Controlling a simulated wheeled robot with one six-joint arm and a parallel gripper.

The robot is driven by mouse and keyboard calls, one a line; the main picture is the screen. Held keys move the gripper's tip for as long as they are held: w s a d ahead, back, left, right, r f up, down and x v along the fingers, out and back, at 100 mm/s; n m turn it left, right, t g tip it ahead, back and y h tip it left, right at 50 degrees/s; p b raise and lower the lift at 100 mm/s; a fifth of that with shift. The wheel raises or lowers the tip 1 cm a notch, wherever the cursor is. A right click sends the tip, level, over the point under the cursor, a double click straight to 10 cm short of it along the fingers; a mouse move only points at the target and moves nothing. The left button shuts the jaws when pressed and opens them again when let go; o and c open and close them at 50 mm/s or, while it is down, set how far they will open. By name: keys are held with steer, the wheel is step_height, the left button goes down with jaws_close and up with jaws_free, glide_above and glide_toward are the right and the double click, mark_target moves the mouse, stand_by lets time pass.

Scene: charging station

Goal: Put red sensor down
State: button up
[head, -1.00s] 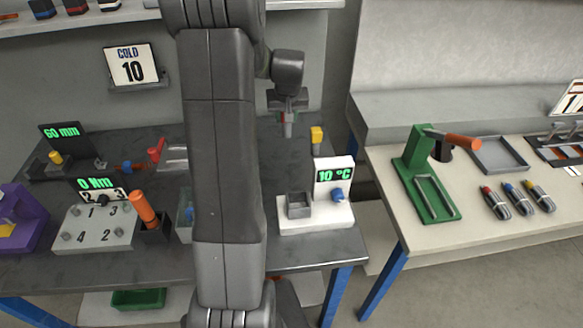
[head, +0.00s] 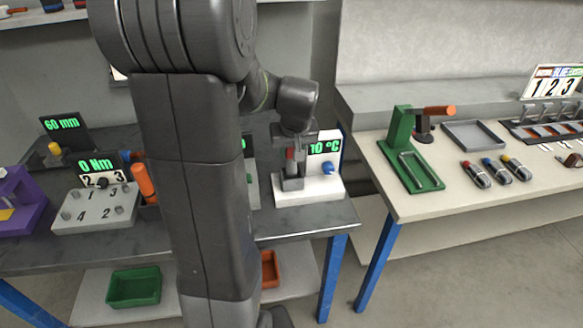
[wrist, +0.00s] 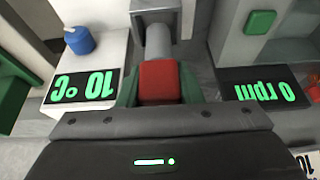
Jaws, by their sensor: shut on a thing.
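The red sensor has a red block (wrist: 159,82) and a grey round shaft (wrist: 158,42). My gripper (wrist: 160,88) is shut on the red block, with a green pad on each side. In the head view my gripper (head: 292,168) is low over the white temperature station (head: 322,187), which reads 10 °C and has a blue knob (head: 328,168). The station's grey square cup (wrist: 153,6) shows at the shaft's far end in the wrist view. I cannot tell whether the shaft tip is inside the cup.
A display reading 0 rpm (wrist: 262,92) is right of my gripper in the wrist view. The grey button block (head: 97,210) is left on the dark bench. A green press (head: 405,150) and several tools stand on the right table. My arm hides the bench's middle.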

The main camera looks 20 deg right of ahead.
mark_target(291, 163)
steer(key=shift+f, duration=2.1)
steer(key=shift+f, duration=0.1)
steer(key=shift+f+b, duration=0.15)
steer(key=shift+b, duration=0.15)
steer(key=o, duration=1)
steer(key=shift+s+r+p, duration=0.1)
steer(key=shift+r+p, duration=0.2)
steer(key=shift+r, duration=0.4)
steer(key=v, duration=1.1)
steer(key=shift+s+a, duration=0.1)
steer(key=shift+s, duration=0.1)
